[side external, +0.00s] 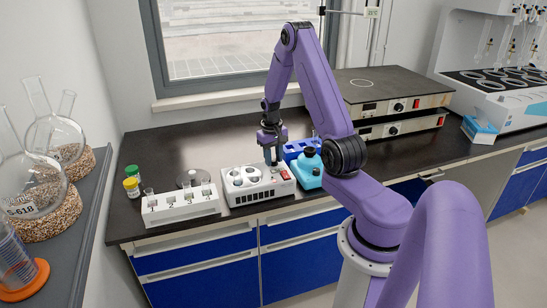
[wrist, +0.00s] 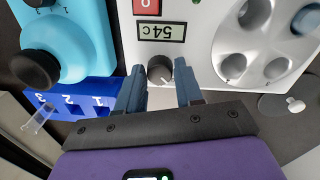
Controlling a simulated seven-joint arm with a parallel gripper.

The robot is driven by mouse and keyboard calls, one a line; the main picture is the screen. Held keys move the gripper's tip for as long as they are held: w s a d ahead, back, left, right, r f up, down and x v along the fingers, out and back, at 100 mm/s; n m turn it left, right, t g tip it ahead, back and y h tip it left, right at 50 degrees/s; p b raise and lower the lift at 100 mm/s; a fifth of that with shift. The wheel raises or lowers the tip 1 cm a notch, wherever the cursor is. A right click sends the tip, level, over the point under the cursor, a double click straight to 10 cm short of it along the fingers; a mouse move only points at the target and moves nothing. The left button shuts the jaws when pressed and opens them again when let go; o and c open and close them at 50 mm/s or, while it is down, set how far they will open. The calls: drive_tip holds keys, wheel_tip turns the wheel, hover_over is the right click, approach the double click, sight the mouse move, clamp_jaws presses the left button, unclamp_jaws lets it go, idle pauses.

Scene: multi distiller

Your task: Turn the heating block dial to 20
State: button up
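The white heating block (side external: 237,198) stands on the bench below my gripper (side external: 271,158). Gaps show between the dial and the fingers. I cannot tell how far the fingertips are above the panel.
A turquoise device (wrist: 68,35) with a black knob (wrist: 35,68) stands beside the block, near a blue rack (wrist: 85,97). A white numbered rack (side external: 180,205) is left of the block. Hot plates (side external: 390,95) stand at the back right. The bench's left back is clear.

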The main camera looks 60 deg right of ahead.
drive_tip(key=shift+o, duration=1.2)
wheel_tip(320, 180, up, 17)
drive_tip(key=shift+w+a+r, duration=0.2)
drive_tip(key=shift+w+a, duration=0.05)
drive_tip(key=shift+a, duration=0.15)
